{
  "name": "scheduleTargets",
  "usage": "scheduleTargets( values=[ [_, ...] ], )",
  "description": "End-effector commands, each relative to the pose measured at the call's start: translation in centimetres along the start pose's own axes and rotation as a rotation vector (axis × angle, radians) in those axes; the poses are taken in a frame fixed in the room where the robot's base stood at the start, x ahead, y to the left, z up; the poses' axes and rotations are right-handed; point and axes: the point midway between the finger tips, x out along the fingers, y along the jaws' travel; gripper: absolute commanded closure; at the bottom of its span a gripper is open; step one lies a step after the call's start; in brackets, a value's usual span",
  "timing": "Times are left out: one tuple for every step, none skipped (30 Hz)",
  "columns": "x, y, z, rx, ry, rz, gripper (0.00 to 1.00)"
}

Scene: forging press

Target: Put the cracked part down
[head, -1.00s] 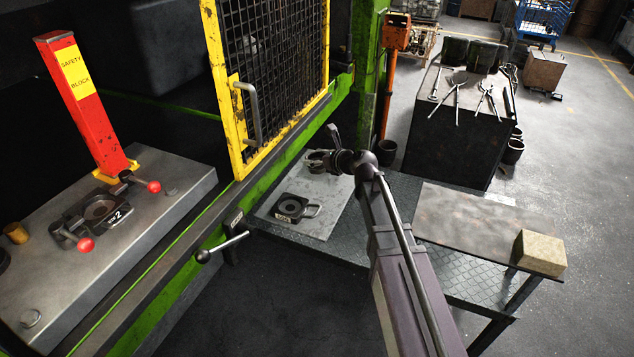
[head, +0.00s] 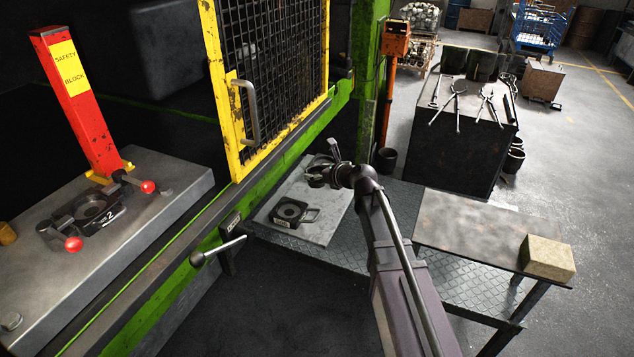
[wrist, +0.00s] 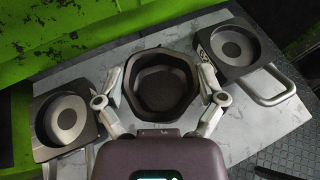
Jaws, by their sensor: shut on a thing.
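In the wrist view, my gripper (wrist: 160,76) is shut around a dark, faceted, cup-like part (wrist: 160,101), one finger on each side. No crack can be made out on it. The part is above or on a light grey plate (wrist: 262,118); I cannot tell whether it touches. In the head view, my gripper (head: 321,173) is over the far part of the same plate (head: 335,212), with the held part small and mostly hidden by it. A block with a round recess (wrist: 67,120) lies left of the gripper, and a similar handled block (wrist: 231,48) lies right.
One recessed block (head: 291,213) shows on the plate in the head view. The green press frame (head: 290,140) and yellow mesh guard (head: 270,70) stand beside the plate. A bench (head: 470,232) with a tan brick (head: 547,258) is at right. A dark tool stand (head: 462,140) is behind.

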Motion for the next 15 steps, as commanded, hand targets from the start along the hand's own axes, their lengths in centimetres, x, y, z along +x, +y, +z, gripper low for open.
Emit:
scheduleTargets(
  values=[
    [0.2,0.0,-0.5,0.001,-0.001,0.000,0.72],
    [0.3,0.0,-0.7,0.001,-0.001,0.000,0.72],
    [0.4,0.0,-1.0,0.001,-0.001,0.000,0.72],
    [0.5,0.0,-1.2,0.001,-0.001,-0.001,0.72],
    [0.6,0.0,-1.5,0.001,-0.001,-0.001,0.72],
    [0.7,0.0,-1.8,0.001,-0.001,-0.001,0.72],
    [0.8,0.0,-2.0,0.001,-0.001,-0.001,0.72],
    [0.9,0.0,-2.2,0.001,-0.001,-0.001,0.72],
    [1.0,0.0,-2.5,0.001,-0.001,-0.001,0.72],
    [1.1,0.0,-2.7,0.001,-0.001,-0.001,0.72],
    [1.2,0.0,-2.9,0.001,-0.001,-0.001,0.72],
    [1.2,-0.1,-3.0,0.001,-0.001,-0.001,0.72],
    [1.3,-0.1,-3.1,0.001,-0.001,-0.001,0.72],
    [1.3,-0.1,-3.2,0.001,-0.001,-0.001,0.72],
    [1.3,-0.1,-3.2,0.001,-0.001,-0.001,0.72]
  ],
)
